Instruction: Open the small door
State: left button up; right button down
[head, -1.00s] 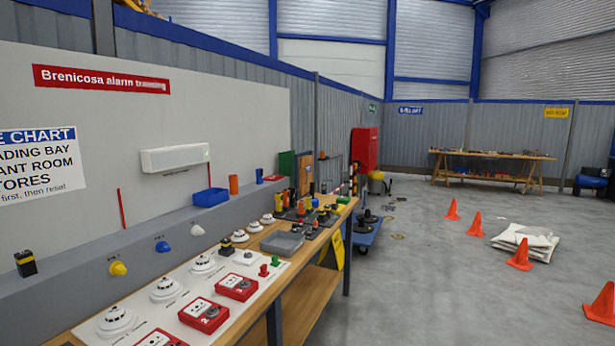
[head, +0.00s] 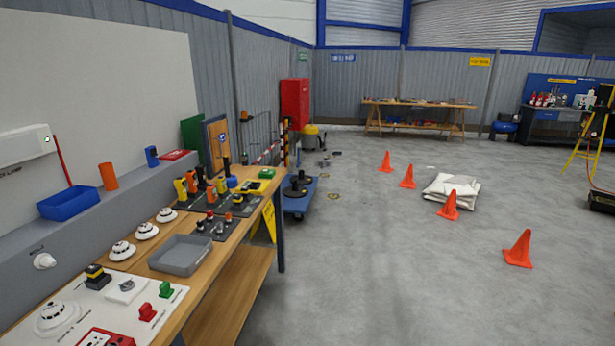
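A small upright wooden panel (head: 217,145) with a grey-blue edge stands beyond the far end of the long bench and looks like a small door. It appears closed, but it is small and partly hidden by items on the bench, so I cannot tell for sure. A green panel (head: 193,140) stands just left of it. A red cabinet (head: 294,103) stands farther back by the wall; I cannot tell whether its front is a door. Neither of my grippers is in view.
The bench (head: 232,255) along the left wall holds detectors, a grey tray (head: 180,254) and several tools. A blue trolley (head: 299,198) stands past its end. The floor between is clear.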

aim_at(218, 132)
jog(key=i, duration=2.35)
